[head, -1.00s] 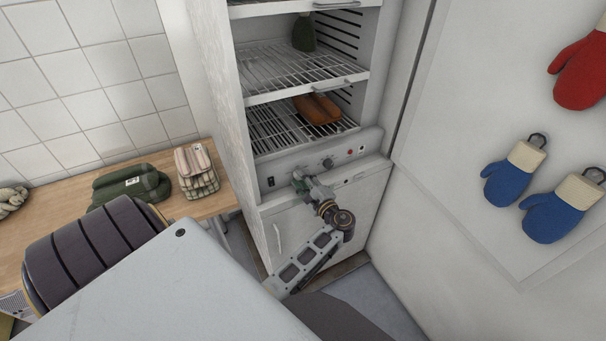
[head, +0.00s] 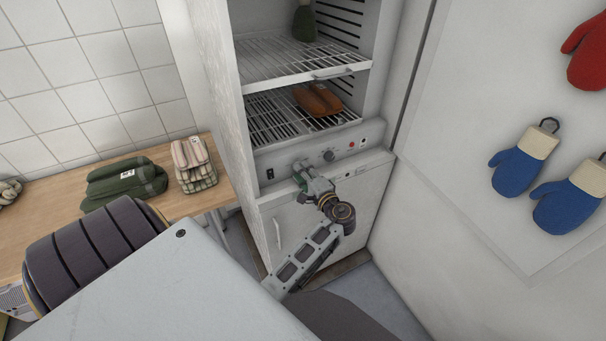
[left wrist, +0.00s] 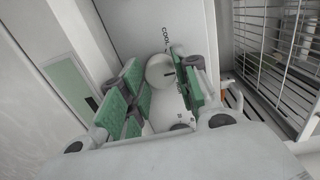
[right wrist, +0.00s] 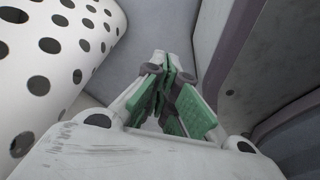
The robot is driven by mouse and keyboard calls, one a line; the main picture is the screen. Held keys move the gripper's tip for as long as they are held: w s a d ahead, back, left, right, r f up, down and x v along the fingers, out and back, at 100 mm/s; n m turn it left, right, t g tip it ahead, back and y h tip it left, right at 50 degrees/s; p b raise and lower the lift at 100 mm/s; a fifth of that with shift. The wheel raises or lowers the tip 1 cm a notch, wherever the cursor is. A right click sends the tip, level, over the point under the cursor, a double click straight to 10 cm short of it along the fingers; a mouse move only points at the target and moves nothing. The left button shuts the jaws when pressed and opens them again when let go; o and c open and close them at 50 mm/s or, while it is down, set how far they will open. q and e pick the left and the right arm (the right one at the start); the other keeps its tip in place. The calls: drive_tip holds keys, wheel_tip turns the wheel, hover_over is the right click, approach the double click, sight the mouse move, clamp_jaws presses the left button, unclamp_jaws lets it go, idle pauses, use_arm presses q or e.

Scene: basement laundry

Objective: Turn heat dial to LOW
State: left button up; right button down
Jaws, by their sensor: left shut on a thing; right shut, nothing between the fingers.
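The control panel (head: 283,161) runs across the cabinet below the lower rack. My left gripper (head: 301,170) is at its left-middle part. In the left wrist view my left gripper (left wrist: 165,90) is shut on a round pale dial (left wrist: 160,68) with a dark mark on it, a finger on each side. The word COOL is printed beside this dial; other lettering is partly hidden by the fingers. In the head view the gripper covers the dial. A second, dark knob (head: 329,155) shows to its right. My right gripper (right wrist: 168,80) is shut and empty, seen only in the right wrist view.
Blue mitts (head: 517,172) hang on the right wall. A white perforated surface (right wrist: 60,50) is beside my right gripper.

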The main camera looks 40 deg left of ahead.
use_arm(q)
drive_tip(key=o, duration=0.7)
drive_tip(key=shift+o, duration=0.2)
